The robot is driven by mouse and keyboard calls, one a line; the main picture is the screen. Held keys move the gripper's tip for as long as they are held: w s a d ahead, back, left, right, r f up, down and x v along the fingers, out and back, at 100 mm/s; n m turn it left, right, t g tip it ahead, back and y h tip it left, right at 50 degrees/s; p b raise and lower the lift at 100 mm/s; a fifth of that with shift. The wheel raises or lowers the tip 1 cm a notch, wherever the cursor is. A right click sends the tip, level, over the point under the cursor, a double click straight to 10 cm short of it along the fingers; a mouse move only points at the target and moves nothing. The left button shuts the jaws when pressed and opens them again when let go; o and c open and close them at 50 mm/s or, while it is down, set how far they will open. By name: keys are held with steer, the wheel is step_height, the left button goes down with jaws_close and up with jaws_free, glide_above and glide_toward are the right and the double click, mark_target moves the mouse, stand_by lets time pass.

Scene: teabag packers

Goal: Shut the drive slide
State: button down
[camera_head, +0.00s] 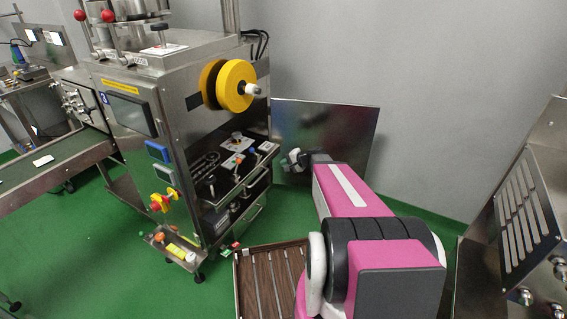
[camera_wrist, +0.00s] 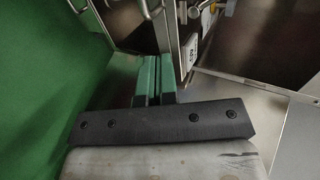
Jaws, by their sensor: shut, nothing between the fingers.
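A steel packing machine (camera_head: 190,150) stands left of centre in the head view, with its right side open. Inside the opening are stacked shelf-like slides with small parts on them. A lower slide (camera_head: 240,215) with a bar handle seems to stick out a little. I cannot tell for certain which one is the drive slide. In the wrist view, bar handles (camera_wrist: 147,10) show at the top, beyond my gripper (camera_wrist: 155,60). The green fingers of my gripper are together and empty, beside a steel edge with a small label (camera_wrist: 190,50). Contact with it cannot be told.
A flat steel panel (camera_head: 345,135) stands behind my arm, right of the machine. A brown slatted crate (camera_head: 262,285) lies on the green floor in front. A steel cabinet (camera_head: 525,215) is at the right. A small tray (camera_head: 190,260) hangs at the machine's front.

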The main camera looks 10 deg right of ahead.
mark_target(239, 153)
steer(key=x, duration=0.6)
steer(key=r+x, duration=0.1)
steer(key=x, duration=0.2)
steer(key=shift+w+a, duration=0.45)
steer(key=shift+w, duration=0.1)
steer(key=shift+w+a, duration=0.3)
steer(key=shift+a, duration=0.1)
steer(key=w+a, duration=0.6)
steer(key=a, duration=0.1)
steer(key=w+a, duration=0.4)
steer(key=shift+a, duration=0.2)
steer(key=shift+w, duration=0.1)
